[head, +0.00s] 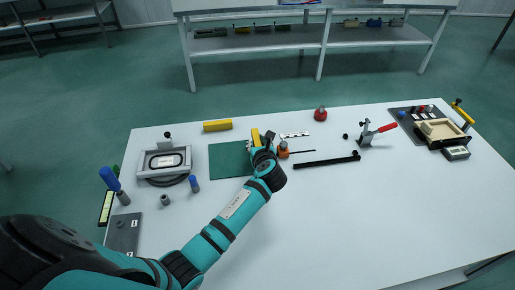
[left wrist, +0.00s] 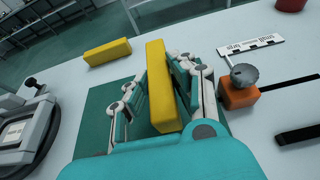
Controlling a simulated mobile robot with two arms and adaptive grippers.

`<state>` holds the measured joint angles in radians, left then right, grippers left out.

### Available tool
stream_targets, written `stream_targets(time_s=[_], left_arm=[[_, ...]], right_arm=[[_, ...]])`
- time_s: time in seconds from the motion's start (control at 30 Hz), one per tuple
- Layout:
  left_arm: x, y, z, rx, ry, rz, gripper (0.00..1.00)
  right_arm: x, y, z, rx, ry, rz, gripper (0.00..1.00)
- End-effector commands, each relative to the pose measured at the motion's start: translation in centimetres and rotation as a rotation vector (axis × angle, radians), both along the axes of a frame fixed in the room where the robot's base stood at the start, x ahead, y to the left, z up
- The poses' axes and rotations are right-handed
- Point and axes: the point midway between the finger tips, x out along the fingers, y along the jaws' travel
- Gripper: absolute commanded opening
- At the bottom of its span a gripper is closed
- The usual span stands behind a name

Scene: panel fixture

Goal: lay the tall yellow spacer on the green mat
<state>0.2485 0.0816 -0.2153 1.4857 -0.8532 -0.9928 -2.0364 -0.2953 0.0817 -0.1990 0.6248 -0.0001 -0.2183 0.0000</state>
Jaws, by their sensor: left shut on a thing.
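A yellow spacer (left wrist: 160,85) is held between the fingers of my left gripper (head: 262,147), which is shut on it. The spacer stands upright or slightly tilted; its top shows in the head view (head: 255,136), and my fingers hide much of the rest. The green mat (head: 227,160) lies flat on the table, with my gripper at its right edge; it also shows in the left wrist view (left wrist: 97,128). I cannot tell whether the spacer touches the mat. My right gripper is not in view.
A second yellow block (head: 217,126) lies behind the mat. An orange block with a grey knob (left wrist: 240,88) stands close right of my gripper. A grey framed fixture (head: 165,160) is left of the mat. A black bar (head: 327,160) lies to the right. The table front right is clear.

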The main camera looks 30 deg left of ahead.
Motion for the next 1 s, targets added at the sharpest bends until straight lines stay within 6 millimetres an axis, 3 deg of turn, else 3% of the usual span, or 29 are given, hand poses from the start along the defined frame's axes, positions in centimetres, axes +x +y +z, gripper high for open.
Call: stream_targets(time_s=[0.27, 0.67, 0.7, 0.87, 1.0], left_arm=[[0.0, 0.0, -3.4, 0.001, 0.002, -0.001, 0.0], [0.1, 0.0, -3.8, 0.001, 0.001, 0.0, 0.0], [0.0, 0.0, -3.8, 0.001, 0.001, 0.0, 0.27], [0.0, 0.0, -3.8, 0.0, 0.001, 0.0, 0.47], [0.0, 0.0, -3.8, 0.0, 0.001, 0.0, 0.47]], right_arm=[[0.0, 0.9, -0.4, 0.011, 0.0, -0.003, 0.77], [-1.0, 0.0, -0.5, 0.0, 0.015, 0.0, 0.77], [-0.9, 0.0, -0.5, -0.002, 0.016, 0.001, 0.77], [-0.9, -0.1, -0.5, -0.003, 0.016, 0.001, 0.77], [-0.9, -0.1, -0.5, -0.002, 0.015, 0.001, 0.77]])
